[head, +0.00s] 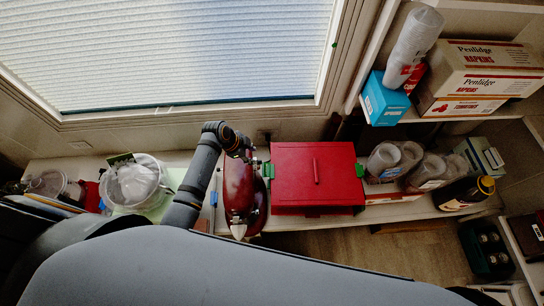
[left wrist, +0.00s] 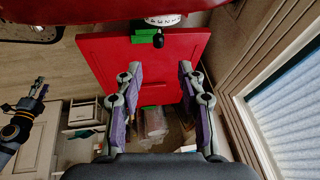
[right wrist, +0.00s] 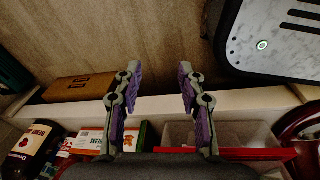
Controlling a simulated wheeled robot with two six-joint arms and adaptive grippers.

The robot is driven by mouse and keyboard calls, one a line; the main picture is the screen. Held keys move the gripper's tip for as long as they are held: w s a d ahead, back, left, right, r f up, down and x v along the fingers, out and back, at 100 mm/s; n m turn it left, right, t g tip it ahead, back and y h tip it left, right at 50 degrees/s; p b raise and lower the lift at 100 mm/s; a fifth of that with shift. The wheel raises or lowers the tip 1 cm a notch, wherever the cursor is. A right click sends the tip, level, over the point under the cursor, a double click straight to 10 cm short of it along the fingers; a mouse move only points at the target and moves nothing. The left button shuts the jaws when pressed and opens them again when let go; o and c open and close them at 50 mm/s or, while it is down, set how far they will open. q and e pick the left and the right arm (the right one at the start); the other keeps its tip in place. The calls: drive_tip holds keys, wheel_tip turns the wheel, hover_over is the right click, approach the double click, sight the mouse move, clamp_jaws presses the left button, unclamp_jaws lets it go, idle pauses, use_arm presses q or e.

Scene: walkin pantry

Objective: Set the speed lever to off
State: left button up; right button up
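The red stand mixer (head: 240,190) stands on the counter in the head view, and the underside of its red body crosses the top of the left wrist view (left wrist: 90,10). There a white marked dial (left wrist: 162,20) shows on it, with the small black-knobbed speed lever (left wrist: 158,40) just below. My left gripper (left wrist: 158,72) is open and empty, its fingers apart below the lever and not touching it. In the head view the left gripper (head: 240,146) is beside the mixer's far end. My right gripper (right wrist: 157,72) is open and empty above the counter's front edge.
A red box (head: 317,178) with green clips stands right of the mixer. Clear containers (head: 390,160) and a dark bottle (head: 466,193) are further right. A glass-lidded pot (head: 131,182) stands at left. A brown box (right wrist: 78,88) lies beyond the shelf edge; floor there is open.

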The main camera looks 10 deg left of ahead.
sight(260, 161)
use_arm(q)
drive_tip(key=x, duration=0.2)
drive_tip(key=shift+s+f, duration=0.15)
drive_tip(key=shift+f, duration=0.3)
drive_tip(key=b+x, duration=0.1)
drive_tip(key=x, duration=0.2)
drive_tip(key=shift+d+f, duration=0.1)
drive_tip(key=shift+f, duration=0.2)
drive_tip(key=b+x, duration=0.1)
drive_tip(key=x, duration=0.2)
drive_tip(key=shift+w+f, duration=0.3)
drive_tip(key=shift+f, duration=0.05)
drive_tip(key=shift+d, duration=0.1)
drive_tip(key=shift+c, duration=1.2)
clamp_jaws()
use_arm(e)
drive_tip(key=s+a+f, duration=0.2)
drive_tip(key=s, duration=0.1)
drive_tip(key=shift+a+f, duration=0.15)
drive_tip(key=shift+a, duration=0.2)
